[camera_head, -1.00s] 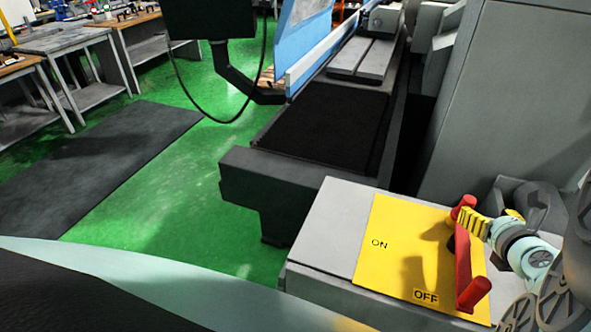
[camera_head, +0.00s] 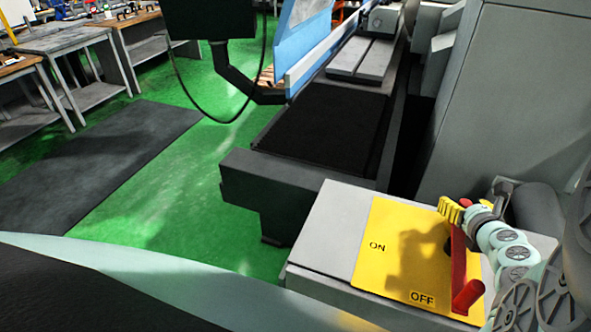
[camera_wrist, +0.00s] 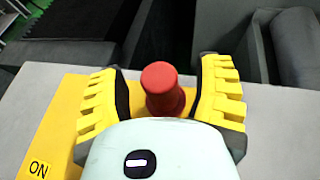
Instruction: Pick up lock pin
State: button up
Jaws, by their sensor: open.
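A red lock pin (camera_wrist: 162,88) stands between my two yellow fingers in the wrist view, with a visible gap on either side. I see its round top and part of its shaft; its base is hidden by my gripper. In the head view only a small red part of it (camera_head: 466,201) shows behind my fingers, at the far end of a red bar (camera_head: 459,258) on a yellow panel (camera_head: 385,250). My gripper (camera_wrist: 164,76) is open around the pin without visible contact. It also shows in the head view (camera_head: 471,199).
The panel, marked ON and OFF, lies on a grey box (camera_head: 322,230). A second red knob (camera_head: 468,296) stands at the bar's near end. A tall grey machine housing (camera_head: 510,90) rises behind my gripper, and a dark machine bed (camera_head: 325,125) lies to the left.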

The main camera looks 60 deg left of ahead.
jog(key=shift+c, duration=0.3)
grip_shut()
dwell(0.3)
